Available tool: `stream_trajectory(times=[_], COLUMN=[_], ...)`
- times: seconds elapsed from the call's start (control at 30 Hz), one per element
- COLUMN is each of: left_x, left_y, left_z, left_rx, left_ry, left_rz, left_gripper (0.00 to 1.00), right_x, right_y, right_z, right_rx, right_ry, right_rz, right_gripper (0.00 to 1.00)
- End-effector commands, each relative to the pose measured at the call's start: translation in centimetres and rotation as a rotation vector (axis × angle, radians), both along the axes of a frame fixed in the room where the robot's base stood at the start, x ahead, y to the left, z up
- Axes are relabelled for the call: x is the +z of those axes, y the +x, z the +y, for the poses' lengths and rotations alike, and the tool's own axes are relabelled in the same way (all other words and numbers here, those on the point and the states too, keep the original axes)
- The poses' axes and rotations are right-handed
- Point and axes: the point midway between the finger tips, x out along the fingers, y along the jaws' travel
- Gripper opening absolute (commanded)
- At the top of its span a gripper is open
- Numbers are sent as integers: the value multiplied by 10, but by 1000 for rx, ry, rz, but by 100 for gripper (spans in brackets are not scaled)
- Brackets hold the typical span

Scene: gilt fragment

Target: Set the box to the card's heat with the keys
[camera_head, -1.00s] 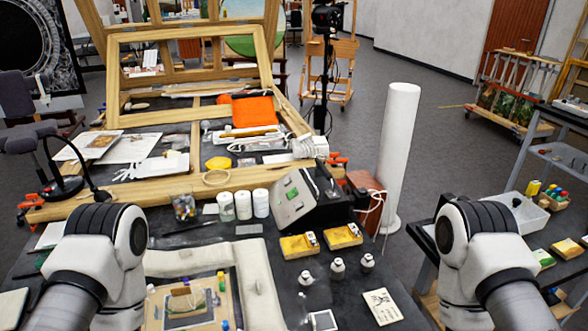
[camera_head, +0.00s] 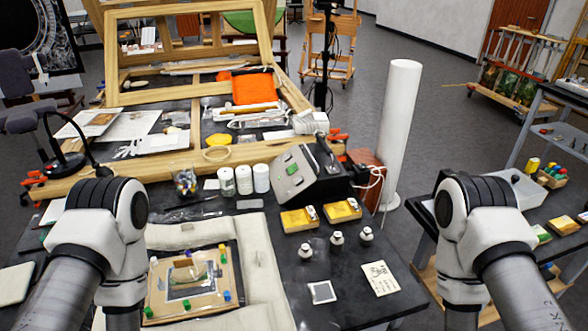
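The box (camera_head: 308,172) is a grey control box with a sloped front, standing near the middle of the dark table. Its front has a small green display (camera_head: 292,169) and a few keys below it, too small to read. A cream card (camera_head: 380,278) with dark markings lies flat near the table's right front; its markings are too small to read. My two arms come in from the lower left and lower right, both well apart from the box and card. Neither gripper shows in the view.
White jars (camera_head: 244,180) are left of the box. A framed piece (camera_head: 196,283) lies on white padding in front. A white column (camera_head: 398,130) stands behind right.

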Motion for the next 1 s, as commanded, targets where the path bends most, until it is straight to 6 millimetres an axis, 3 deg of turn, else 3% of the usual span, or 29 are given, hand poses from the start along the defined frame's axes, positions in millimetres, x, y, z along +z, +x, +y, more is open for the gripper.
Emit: stream_trajectory(times=[0.03,0.1,1.0], left_x=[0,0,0], left_y=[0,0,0], left_z=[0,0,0], left_rx=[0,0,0], left_ry=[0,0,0], left_rz=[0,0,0], left_gripper=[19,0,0], right_x=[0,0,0], right_y=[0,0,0], right_z=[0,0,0], right_rx=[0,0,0], right_ry=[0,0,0], right_rz=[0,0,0], right_gripper=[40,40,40])
